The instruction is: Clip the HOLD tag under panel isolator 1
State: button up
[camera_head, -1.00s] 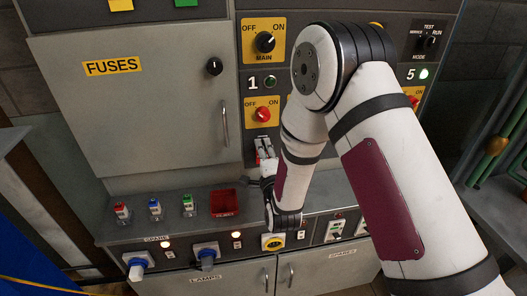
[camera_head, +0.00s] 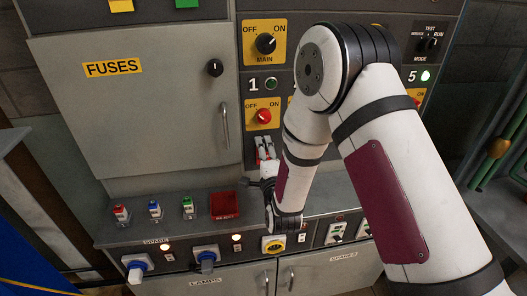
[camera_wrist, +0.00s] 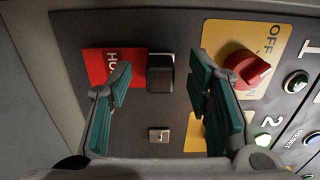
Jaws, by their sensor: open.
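The red HOLD tag (camera_wrist: 108,66) shows in the wrist view against the dark panel under isolator 1's red knob (camera_wrist: 248,68), partly covered by a finger. A black block (camera_wrist: 160,73) sits beside the tag, between it and the knob. I cannot tell whether the block is clipped to the panel. My gripper (camera_wrist: 165,100) is open, its teal-padded fingers spread on either side of the block with gaps. In the head view, isolator 1 (camera_head: 264,116) is above my gripper (camera_head: 263,184), which is small and partly hidden by my arm.
A small silver square fitting (camera_wrist: 158,135) is on the panel. In the head view, blue, green and red-topped items stand on the ledge left of a red tray (camera_head: 224,205). The fuse cabinet (camera_head: 130,100) is at left. My arm hides the panel's middle.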

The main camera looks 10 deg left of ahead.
jog(key=v, duration=1.1)
jog(key=shift+s, duration=0.2)
jog(key=shift+w+d+r, duration=0.1)
jog(key=d+r+n+g+h, duration=0.2)
jog(key=d+r+n+g, duration=0.4)
jog(key=d+r+n, duration=0.35)
jog(key=s+d+r+n+g+h, duration=0.1)
jog(key=s+d, duration=0.3)
jog(key=s, duration=0.5)
jog(key=s+d+r+n+g+h, duration=0.1)
jog(key=s+d+r+n+g, duration=0.1)
jog(key=s, duration=0.7)
jog(key=s+d+r+n+g+h, duration=0.1)
jog(key=s+d+r+n+g, duration=0.1)
jog(key=s+d+r+g, duration=0.2)
jog(key=s+d+r, duration=0.1)
jog(key=s+d, duration=0.2)
jog(key=s, duration=0.2)
jog(key=shift+s, duration=0.15)
jog(key=shift+r, duration=0.15)
